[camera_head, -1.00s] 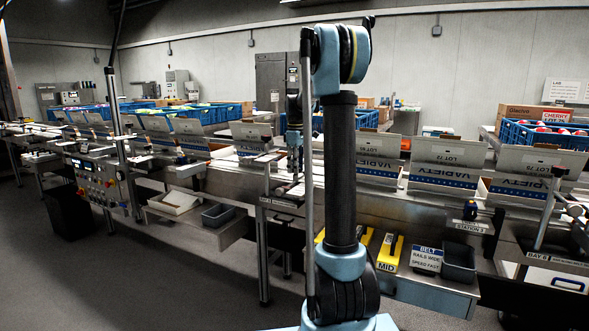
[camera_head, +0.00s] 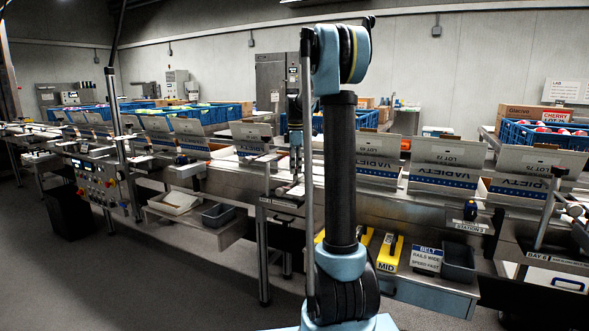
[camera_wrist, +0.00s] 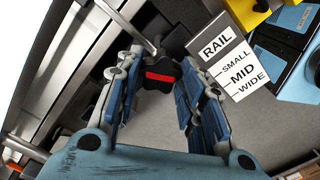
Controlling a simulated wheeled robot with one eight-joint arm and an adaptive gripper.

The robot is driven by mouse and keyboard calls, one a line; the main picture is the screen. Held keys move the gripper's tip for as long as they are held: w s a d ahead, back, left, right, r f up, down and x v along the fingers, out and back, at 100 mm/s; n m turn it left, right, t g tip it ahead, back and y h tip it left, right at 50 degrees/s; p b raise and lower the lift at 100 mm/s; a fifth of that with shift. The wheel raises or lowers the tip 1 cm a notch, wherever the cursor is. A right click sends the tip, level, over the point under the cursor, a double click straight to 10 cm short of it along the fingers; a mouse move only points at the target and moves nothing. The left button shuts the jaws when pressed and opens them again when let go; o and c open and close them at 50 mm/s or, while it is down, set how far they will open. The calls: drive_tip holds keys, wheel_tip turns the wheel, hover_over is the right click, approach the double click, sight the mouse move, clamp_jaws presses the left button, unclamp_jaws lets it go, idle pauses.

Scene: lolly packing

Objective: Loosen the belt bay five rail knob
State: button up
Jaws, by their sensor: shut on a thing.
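The rail knob (camera_wrist: 158,77) is dark with a red stripe across its face, in the upper middle of the wrist view. It sits at the end of a metal rod. My gripper (camera_wrist: 160,70) has its blue-padded fingers on both sides of the knob and is shut on it near the fingertips. A rail label (camera_wrist: 232,68) reading small, mid and wide stands just right of the knob. In the head view my gripper (camera_head: 296,172) points down at the belt edge, partly behind my arm, and the knob cannot be made out there.
Variety cartons (camera_head: 446,165) stand along the belt line. A lower shelf holds a yellow MID block (camera_head: 388,256), a belt settings card (camera_head: 427,260) and a dark bin (camera_head: 459,262). A yellow item (camera_wrist: 262,5) lies close right of the rail label. Open floor lies at left.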

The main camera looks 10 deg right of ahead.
drive_tip(key=shift+w+d, duration=0.15)
drive_tip(key=shift+w, duration=0.05)
drive_tip(key=o, duration=1.1)
drive_tip(key=shift+c, duration=0.2)
drive_tip(key=shift+s, duration=0.1)
wheel_tip(320, 180, up, 12)
drive_tip(key=shift+f, duration=0.1)
